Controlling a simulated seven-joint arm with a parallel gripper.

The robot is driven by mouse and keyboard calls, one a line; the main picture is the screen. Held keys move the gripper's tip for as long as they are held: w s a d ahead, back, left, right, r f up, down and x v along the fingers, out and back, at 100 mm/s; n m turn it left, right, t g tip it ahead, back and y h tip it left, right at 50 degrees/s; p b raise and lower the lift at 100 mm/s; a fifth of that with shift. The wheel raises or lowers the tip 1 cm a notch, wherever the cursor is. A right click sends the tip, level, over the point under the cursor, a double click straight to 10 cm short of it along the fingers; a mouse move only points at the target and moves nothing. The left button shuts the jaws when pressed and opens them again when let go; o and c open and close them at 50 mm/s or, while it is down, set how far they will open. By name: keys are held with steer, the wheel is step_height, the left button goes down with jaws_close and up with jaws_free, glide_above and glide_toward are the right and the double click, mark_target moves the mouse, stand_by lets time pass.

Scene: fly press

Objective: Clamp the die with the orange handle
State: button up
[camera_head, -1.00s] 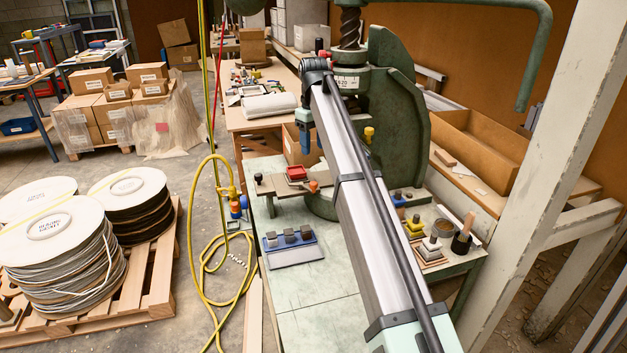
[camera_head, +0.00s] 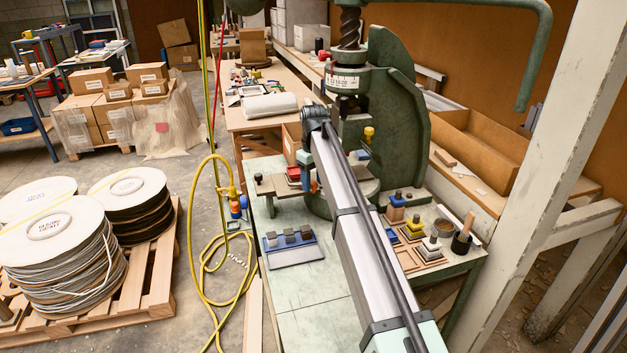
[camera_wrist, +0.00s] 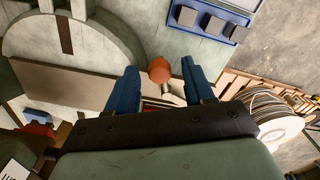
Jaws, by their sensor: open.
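The orange ball-ended handle (camera_head: 313,186) is at the front of the press bed, beside a small red-topped block (camera_head: 293,173), probably the die. In the wrist view the orange knob (camera_wrist: 160,70) sits on a pale stem between my gripper's two blue fingers (camera_wrist: 160,88), with gaps on both sides. My gripper (camera_head: 304,170) is open and low over the press bed. A strip of red shows under the knob, mostly hidden by the gripper body. The green press (camera_head: 400,120), with its dark screw, rises behind my arm, which hides part of the bed.
A blue tray with grey blocks (camera_head: 290,255) lies on the bench in front. Several knobbed dies (camera_head: 415,228) and a dark pot (camera_head: 462,242) stand on the right. A yellow hose (camera_head: 190,250) hangs left. The bench front (camera_head: 320,310) is clear.

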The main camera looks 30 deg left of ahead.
steer(key=shift+c, duration=0.2)
jaws_close()
stand_by(0.3)
